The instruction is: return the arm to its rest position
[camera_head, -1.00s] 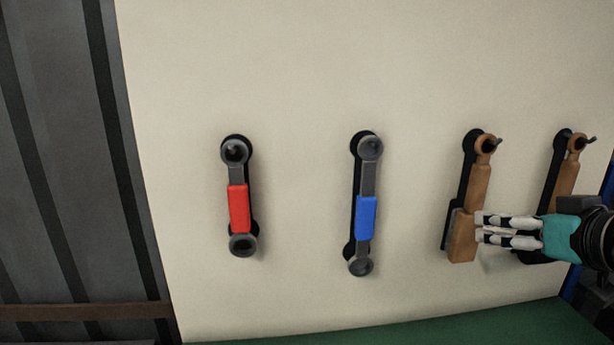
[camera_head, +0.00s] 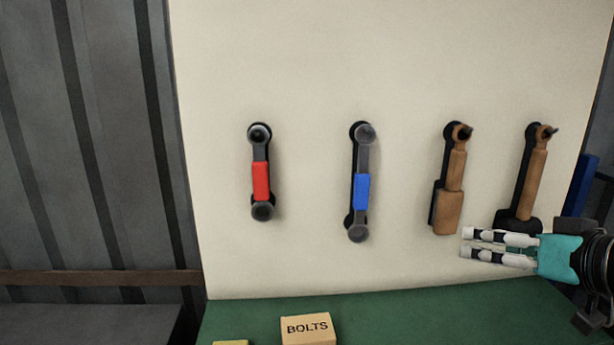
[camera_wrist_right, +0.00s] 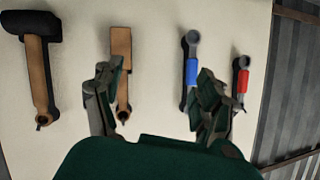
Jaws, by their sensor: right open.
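My right gripper (camera_head: 500,247) is at the right of the head view, in front of the tool board and below the wooden-handled tools. Its white fingers point left, with nothing between them. In the right wrist view the gripper (camera_wrist_right: 160,105) has its two fingers wide apart and empty. The nearest tool is the wooden tool with a flat wooden end (camera_head: 447,208), which hangs on its hook apart from the fingers. My left gripper is in neither view.
The pale board (camera_head: 300,60) holds a red-banded wrench (camera_head: 261,180), a blue-banded wrench (camera_head: 362,190) and a dark-headed hammer (camera_head: 533,180). A green bench top (camera_head: 420,310) below carries a BOLTS box (camera_head: 308,328). A corrugated wall (camera_head: 80,150) stands at left.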

